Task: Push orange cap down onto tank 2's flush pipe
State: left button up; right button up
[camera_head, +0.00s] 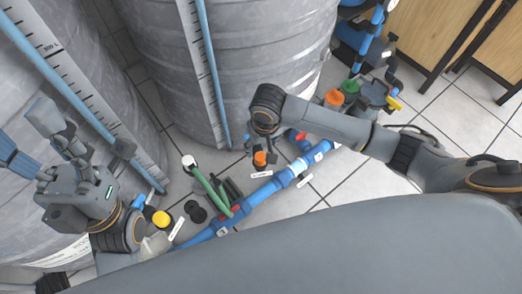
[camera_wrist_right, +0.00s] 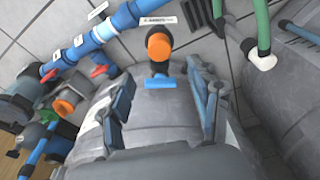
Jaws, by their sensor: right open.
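A small orange cap (camera_head: 260,158) sits on a short dark fitting beside the blue pipe run, at the foot of the middle grey tank (camera_head: 225,60). In the right wrist view, the orange cap (camera_wrist_right: 159,45) lies past the fingertips, roughly midway between them. My right gripper (camera_head: 263,138) is open and empty, close above the cap; its fingers (camera_wrist_right: 163,85) are spread in the wrist view. I cannot tell how far the cap is seated. My left gripper (camera_head: 82,135) is at the left, fingers apart, in front of the left tank (camera_head: 70,55).
The blue pipe (camera_head: 262,192) with red valves runs diagonally across the floor. A green hose (camera_head: 208,188) with a white end rises left of the cap. A yellow cap (camera_head: 161,218) is near my left gripper. Larger orange (camera_head: 333,97) and green (camera_head: 350,86) caps stand at upper right.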

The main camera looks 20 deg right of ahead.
jog(key=shift+s+r, duration=0.2)
jog(key=shift+r, duration=1.4)
